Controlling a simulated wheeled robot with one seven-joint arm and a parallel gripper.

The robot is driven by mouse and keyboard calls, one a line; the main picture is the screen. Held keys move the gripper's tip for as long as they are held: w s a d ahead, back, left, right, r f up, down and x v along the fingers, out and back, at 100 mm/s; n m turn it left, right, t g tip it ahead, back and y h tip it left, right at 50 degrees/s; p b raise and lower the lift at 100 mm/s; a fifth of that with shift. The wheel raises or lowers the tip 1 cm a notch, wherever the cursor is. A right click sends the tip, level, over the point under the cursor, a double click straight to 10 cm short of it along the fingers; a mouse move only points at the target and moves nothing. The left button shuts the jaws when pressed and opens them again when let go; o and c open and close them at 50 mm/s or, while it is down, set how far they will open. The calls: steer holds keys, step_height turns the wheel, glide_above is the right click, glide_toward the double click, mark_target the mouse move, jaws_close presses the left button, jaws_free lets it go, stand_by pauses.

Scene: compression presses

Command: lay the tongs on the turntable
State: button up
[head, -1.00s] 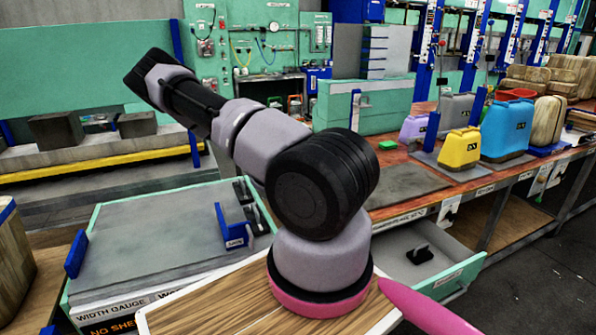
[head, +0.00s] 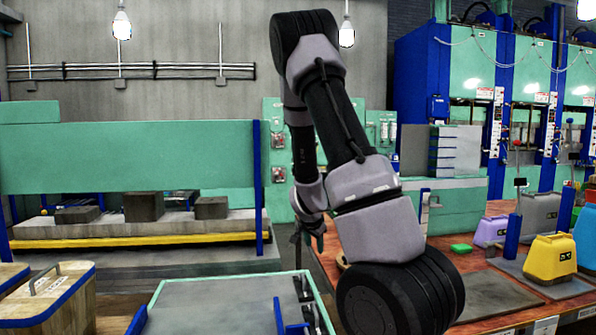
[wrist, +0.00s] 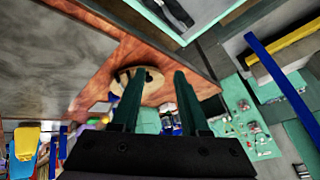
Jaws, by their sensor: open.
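In the wrist view, a round tan disc, seemingly the turntable (wrist: 153,97), lies near the edge of the reddish wooden bench. Dark shapes lie on it between and beyond my fingers; I cannot tell if these are the tongs. My gripper (wrist: 158,72) is open, its two dark green fingers apart with nothing clearly held between them. In the head view, my gripper (head: 309,246) hangs downward at the bench's left end. Only a sliver of tan, possibly the turntable (head: 342,262), shows beside it; my arm hides most of that spot. I cannot make out the tongs for certain.
A mint-edged grey tabletop (head: 225,305) with blue brackets stands in front of the bench. A wooden box (head: 55,300) stands at left.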

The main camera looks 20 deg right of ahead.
steer(key=s+a+r+n+t+y, duration=0.15)
steer(key=s+a+r, duration=0.3)
steer(key=r, duration=0.45)
steer(key=s+a+r+n+y, duration=0.25)
steer(key=a+r, duration=0.35)
steer(key=r, duration=0.3)
steer(key=s+a+r+n+y, duration=0.1)
steer(key=s+a+r+n, duration=0.1)
steer(key=s+r, duration=0.3)
steer(key=s+a+r+n+y, duration=0.1)
steer(key=s+a+r+n, duration=0.2)
steer(key=s, duration=1)
step_height(320, 180, up, 3)
steer(key=shift+a+f, duration=0.1)
steer(key=shift+a, duration=0.55)
